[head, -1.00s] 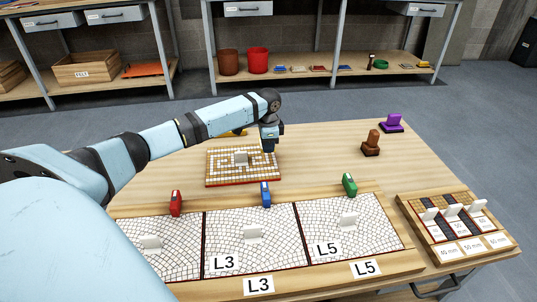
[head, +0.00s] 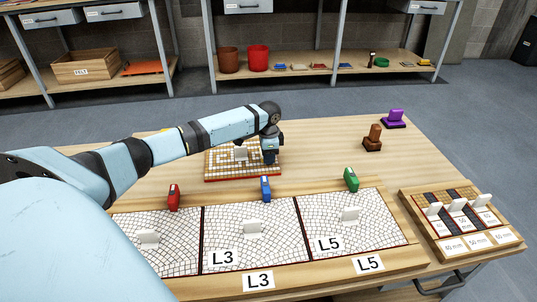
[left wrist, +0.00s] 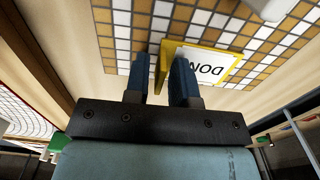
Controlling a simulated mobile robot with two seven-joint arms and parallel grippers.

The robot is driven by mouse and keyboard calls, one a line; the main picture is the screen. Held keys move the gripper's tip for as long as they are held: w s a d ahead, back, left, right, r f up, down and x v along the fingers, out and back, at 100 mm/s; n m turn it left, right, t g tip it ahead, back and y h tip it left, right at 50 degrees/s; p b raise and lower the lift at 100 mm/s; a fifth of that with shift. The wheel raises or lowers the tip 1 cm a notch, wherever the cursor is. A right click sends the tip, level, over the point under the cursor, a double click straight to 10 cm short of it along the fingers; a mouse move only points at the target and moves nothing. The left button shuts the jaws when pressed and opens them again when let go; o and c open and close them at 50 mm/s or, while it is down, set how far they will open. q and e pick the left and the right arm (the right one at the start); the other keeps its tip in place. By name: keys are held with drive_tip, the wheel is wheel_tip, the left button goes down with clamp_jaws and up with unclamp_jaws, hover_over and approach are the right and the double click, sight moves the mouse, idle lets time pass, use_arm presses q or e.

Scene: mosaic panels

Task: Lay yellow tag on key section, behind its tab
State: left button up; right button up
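The key section (head: 215,176) is a board with a brown and white key pattern and a red edge, on the table behind the long tray. Its pale upright tab (head: 240,153) stands near its middle. My left gripper (head: 270,160) points down over the board's right part, right of the tab. In the left wrist view, the fingers (left wrist: 160,80) close around one end of the yellow tag (left wrist: 205,62), which has a white face with dark, partly hidden letters. The tag is over the key pattern; I cannot tell whether it touches. The tag is hidden in the head view. My right gripper is not in view.
A long tray of white mosaic panels (head: 290,255) fills the front, with red (head: 174,197), blue (head: 265,189) and green (head: 351,180) pieces along its back edge. A sample tray (head: 470,245) is at right. Brown (head: 372,140) and purple (head: 394,119) tools stand behind; table between is clear.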

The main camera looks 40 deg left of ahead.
use_arm(q)
drive_tip(key=shift+o, duration=0.3)
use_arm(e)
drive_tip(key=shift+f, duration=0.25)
use_arm(q)
wheel_tip(320, 180, up, 8)
drive_tip(key=p, duration=0.3)
drive_tip(key=shift+r, duration=0.15)
drive_tip(key=shift+r+p, duration=0.9)
drive_tip(key=shift+r, duration=1.1)
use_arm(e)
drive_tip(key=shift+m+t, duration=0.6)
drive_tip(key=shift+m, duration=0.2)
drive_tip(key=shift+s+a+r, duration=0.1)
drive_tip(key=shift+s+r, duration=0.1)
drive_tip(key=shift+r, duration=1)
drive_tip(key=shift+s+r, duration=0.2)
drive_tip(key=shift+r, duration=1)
